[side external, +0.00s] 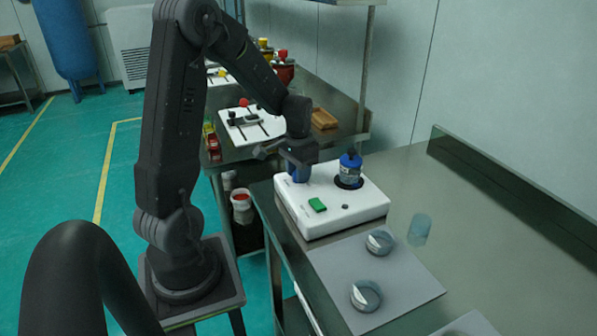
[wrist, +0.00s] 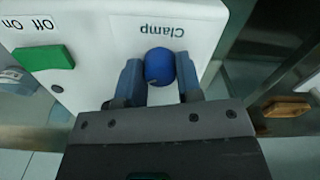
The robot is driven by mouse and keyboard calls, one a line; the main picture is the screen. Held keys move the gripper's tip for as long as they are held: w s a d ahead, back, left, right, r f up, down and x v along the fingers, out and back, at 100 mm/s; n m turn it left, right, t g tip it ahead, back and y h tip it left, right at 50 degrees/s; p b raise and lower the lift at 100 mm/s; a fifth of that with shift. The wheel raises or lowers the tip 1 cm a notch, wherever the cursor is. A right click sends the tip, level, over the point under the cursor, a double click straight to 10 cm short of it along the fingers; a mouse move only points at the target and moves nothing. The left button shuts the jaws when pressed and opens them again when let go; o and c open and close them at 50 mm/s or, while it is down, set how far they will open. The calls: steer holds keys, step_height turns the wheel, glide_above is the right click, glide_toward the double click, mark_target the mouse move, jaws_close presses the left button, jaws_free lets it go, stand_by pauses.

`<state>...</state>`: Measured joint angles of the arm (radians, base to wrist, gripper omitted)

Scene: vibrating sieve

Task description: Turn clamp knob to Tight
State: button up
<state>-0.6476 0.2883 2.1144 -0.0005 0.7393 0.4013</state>
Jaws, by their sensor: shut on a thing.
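The clamp knob (wrist: 159,66) is a blue round knob beside the word "Clamp" on a white machine housing (side external: 345,212). In the wrist view my gripper (wrist: 159,77) has one finger on each side of the knob and is shut on it. In the side view my gripper (side external: 300,165) is low over the back left of the housing, and it mostly hides the knob. I cannot read any Tight mark or tell the knob's turn angle.
A green switch (side external: 317,205) marked Off and On sits on the housing. A blue bottle-like part (side external: 350,166) stands in a dark round seat at the housing's right. Two round metal-rimmed pieces (side external: 379,242) lie on a grey mat (side external: 400,285) in front. A clear cylinder (side external: 419,229) stands behind them.

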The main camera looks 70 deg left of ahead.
steer(key=o, duration=0.9)
steer(key=shift+o, duration=0.2)
steer(key=shift+r, duration=0.1)
step_height(320, 180, up, 14)
steer(key=s+d+r+m+t, duration=0.1)
steer(key=s+d, duration=0.4)
steer(key=d, duration=0.6)
steer(key=s+d+r+m+t, duration=0.1)
steer(key=s+d+t, duration=0.3)
steer(key=d, duration=0.7)
steer(key=shift+s+d+m+t, duration=0.2)
steer(key=shift+s+m+t, duration=0.15)
steer(key=shift+s, duration=0.6)
